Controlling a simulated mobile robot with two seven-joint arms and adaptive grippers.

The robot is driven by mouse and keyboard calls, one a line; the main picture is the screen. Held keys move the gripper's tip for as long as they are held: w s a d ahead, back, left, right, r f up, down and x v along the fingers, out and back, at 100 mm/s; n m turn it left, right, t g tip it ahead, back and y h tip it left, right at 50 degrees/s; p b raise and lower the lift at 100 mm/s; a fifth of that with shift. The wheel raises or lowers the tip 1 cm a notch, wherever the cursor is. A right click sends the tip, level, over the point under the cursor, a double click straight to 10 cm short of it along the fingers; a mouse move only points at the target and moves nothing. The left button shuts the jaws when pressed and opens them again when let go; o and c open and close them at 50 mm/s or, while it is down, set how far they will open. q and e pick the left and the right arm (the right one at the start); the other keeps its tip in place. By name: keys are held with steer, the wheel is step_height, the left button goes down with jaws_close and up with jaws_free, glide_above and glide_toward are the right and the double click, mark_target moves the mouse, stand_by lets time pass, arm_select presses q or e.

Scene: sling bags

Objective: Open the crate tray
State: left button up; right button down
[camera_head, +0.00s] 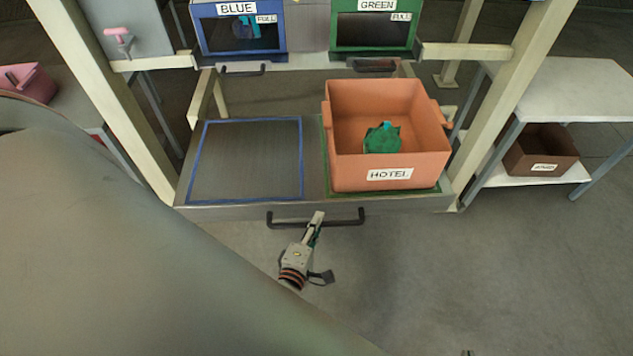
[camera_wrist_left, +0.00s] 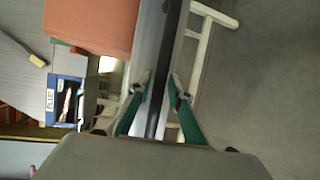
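The crate tray (camera_head: 312,203) is a grey drawer standing out in front of the frame, with a dark bar handle (camera_head: 345,219) on its front. A blue-outlined area (camera_head: 252,160) on its left is empty. An orange crate (camera_head: 362,176) labelled HOTEL stands on the green-outlined right area and holds a green bag (camera_head: 383,138). My left gripper (camera_head: 316,219) is at the middle of the handle. In the left wrist view its fingers (camera_wrist_left: 161,82) converge on both sides of the dark bar (camera_wrist_left: 161,100), apparently gripping it. My right gripper is not seen.
Blue and green labelled bins (camera_head: 238,28) (camera_head: 374,27) stand behind the tray. Cream posts (camera_head: 508,105) flank it. A white shelf (camera_head: 573,92) with a brown crate (camera_head: 540,152) stands right. Floor in front right is clear.

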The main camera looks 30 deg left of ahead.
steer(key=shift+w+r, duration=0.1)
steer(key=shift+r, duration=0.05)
arm_select(q)
steer(key=v, duration=0.8)
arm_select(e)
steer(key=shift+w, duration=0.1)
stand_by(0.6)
